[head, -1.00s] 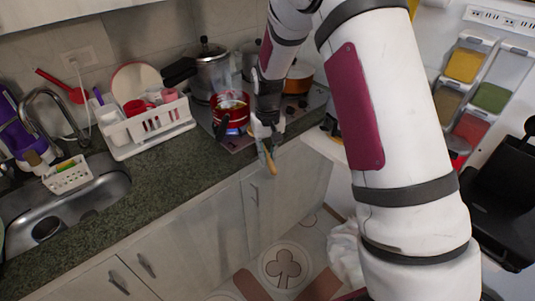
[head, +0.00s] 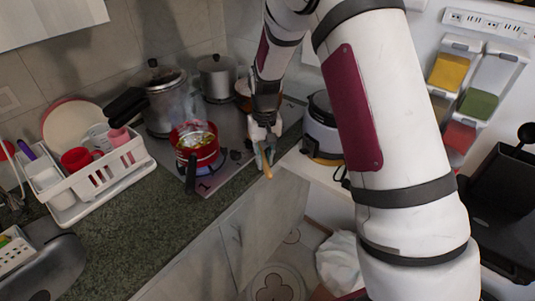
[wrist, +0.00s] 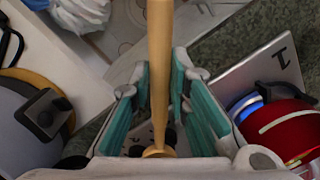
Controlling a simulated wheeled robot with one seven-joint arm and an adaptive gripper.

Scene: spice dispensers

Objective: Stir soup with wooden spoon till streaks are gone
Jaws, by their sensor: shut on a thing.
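My gripper (head: 264,148) is shut on the wooden spoon (head: 267,170), which hangs at the counter's front edge, right of the red pot. In the wrist view the spoon's light wooden shaft (wrist: 160,60) runs between the teal finger pads of my gripper (wrist: 163,85). The red pot (head: 197,161) stands on the stove with its dark handle toward the front. It holds soup (head: 194,139) with yellowish and pale patches; streaks are too small to judge. Part of the pot (wrist: 290,135) shows at the right of the wrist view. The spoon is outside the pot.
A large pressure cooker (head: 166,100) and a grey pot (head: 217,78) stand behind the red pot. A white dish rack (head: 98,183) is at left. A rice cooker (head: 322,130) stands on a white surface at right. Spice dispensers (head: 478,104) hang on the right wall.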

